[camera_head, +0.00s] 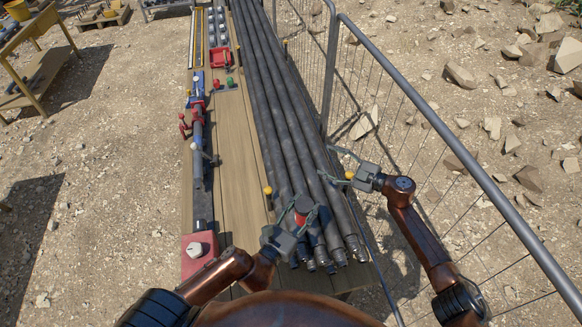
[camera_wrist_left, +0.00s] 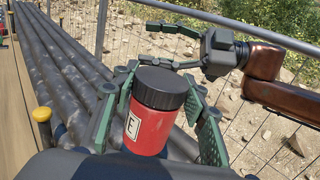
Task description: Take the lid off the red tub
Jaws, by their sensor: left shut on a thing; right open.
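The red tub (camera_wrist_left: 150,124) has a dark screw-type lid (camera_wrist_left: 163,88) on it and a white label with a letter E. My left gripper (camera_wrist_left: 158,112) is shut on the tub's body, with green fingers on both sides below the lid. In the head view the dark lid (camera_head: 303,204) shows from above, over the pipes, with a little red beneath it. My right gripper (camera_head: 336,168) is open and empty, up and right of the tub. In the left wrist view the right gripper (camera_wrist_left: 168,48) is behind and above the lid, apart from it.
Long dark pipes (camera_head: 275,100) lie along the wooden bench (camera_head: 235,165). A mesh fence (camera_head: 400,95) runs close on the right, beside my right arm. A yellow-topped peg (camera_wrist_left: 42,115) stands near the pipes.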

